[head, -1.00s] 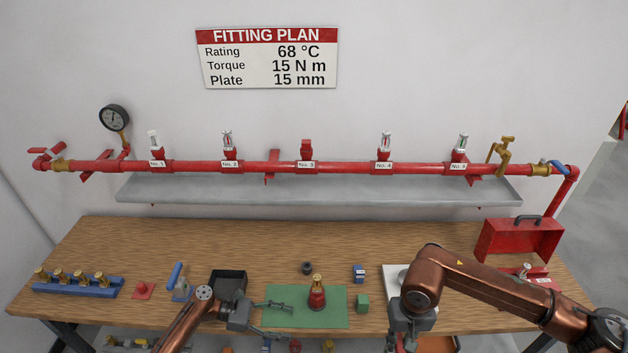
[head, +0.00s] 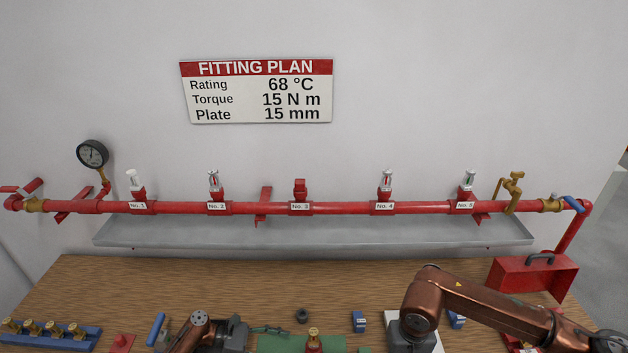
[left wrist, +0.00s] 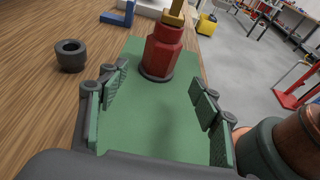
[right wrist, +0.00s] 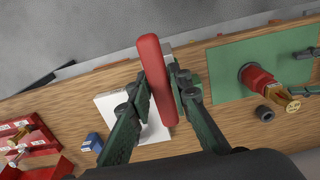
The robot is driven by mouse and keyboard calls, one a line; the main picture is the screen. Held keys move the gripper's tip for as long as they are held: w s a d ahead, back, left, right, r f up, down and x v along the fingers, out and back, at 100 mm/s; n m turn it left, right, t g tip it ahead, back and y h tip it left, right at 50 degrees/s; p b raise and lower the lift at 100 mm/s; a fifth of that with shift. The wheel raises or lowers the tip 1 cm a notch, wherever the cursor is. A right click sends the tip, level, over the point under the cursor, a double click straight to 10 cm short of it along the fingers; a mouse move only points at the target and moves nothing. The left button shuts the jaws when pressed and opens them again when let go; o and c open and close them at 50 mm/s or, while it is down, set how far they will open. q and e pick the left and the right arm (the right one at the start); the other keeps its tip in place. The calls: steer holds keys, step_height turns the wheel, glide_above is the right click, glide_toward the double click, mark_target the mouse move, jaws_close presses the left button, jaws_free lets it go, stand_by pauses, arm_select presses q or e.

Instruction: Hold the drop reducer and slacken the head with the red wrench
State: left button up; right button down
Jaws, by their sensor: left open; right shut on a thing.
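The red drop reducer (left wrist: 163,50) stands upright on a green mat (left wrist: 150,120), with a brass head (left wrist: 175,12) in its top. The right wrist view also shows the reducer (right wrist: 258,78), well to the right of the wrench.
A dark ring (left wrist: 70,55) lies beside the mat. A blue block (head: 358,321) stands right of it. Blue rack (head: 50,335) with brass heads is at left, and a red toolbox (head: 535,279) at right. The red pipe (head: 340,208) runs above a grey shelf behind.

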mark_target(310, 352)
arm_select(q)
steer(key=shift+d+f, duration=0.15)
steer(key=shift+d, duration=0.2)
arm_select(e)
steer(key=shift+a+f, duration=0.1)
arm_select(q)
steer(key=b+x, duration=0.1)
steer(key=x, duration=0.6)
steer(key=shift+d, duration=0.2)
arm_select(e)
steer(key=shift+w+f, duration=0.1)
steer(key=shift+f, duration=0.25)
arm_select(q)
steer(key=shift+x, duration=0.8)
steer(key=c, duration=1.4)
